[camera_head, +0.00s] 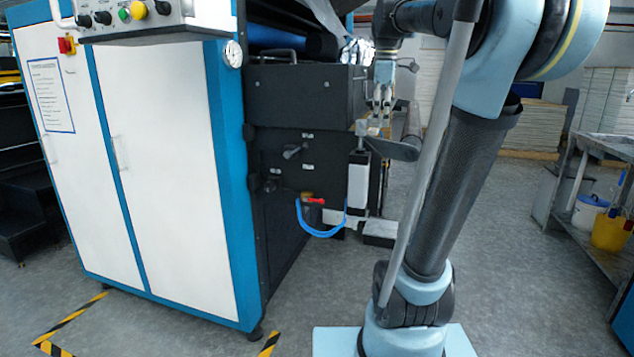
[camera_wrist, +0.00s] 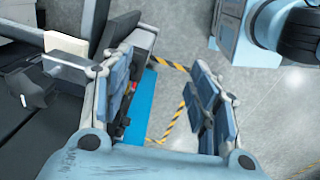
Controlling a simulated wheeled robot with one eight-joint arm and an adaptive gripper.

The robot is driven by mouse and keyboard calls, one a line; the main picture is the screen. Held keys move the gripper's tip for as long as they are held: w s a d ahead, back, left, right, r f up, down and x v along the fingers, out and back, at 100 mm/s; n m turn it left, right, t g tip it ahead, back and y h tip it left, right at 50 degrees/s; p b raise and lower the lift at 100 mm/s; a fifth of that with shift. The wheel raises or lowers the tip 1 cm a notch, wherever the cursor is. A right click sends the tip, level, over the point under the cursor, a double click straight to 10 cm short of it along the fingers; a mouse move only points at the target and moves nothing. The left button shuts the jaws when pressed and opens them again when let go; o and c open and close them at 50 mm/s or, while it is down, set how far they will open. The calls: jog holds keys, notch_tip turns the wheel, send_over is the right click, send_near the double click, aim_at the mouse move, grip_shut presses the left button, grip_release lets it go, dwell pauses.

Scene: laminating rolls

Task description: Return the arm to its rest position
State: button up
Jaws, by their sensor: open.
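My gripper (camera_head: 383,101) hangs fingers-down in the head view, beside the dark side of the laminating machine (camera_head: 290,130). In the wrist view my gripper (camera_wrist: 165,105) has its two blue-grey fingers wide apart. It is open, and nothing is seen between the fingers but floor, striped tape and a blue strip further off. My arm rises from its light-blue base and bends over at the top right of the head view. Whether the fingers touch the metal parts near them cannot be told.
White cabinet doors (camera_head: 170,170) with blue edges fill the left. A blue hose (camera_head: 318,232) loops from the machine's side. A metal table (camera_head: 600,150) stands at right with a yellow bucket (camera_head: 608,231) near it. Grey floor (camera_head: 510,260) is clear between.

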jog(key=s+f+m, duration=0.5)
jog(key=s+f, duration=0.2)
jog(key=f, duration=0.4)
jog(key=s+f+m, duration=0.5)
jog(key=s+f, duration=0.2)
jog(key=f, duration=0.5)
jog(key=s+f+m+t, duration=0.1)
jog(key=s+f+m, duration=0.4)
jog(key=s+f, duration=0.3)
notch_tip(320, 180, down, 4)
jog(key=shift+f, duration=0.1)
jog(key=shift+w+d, duration=0.1)
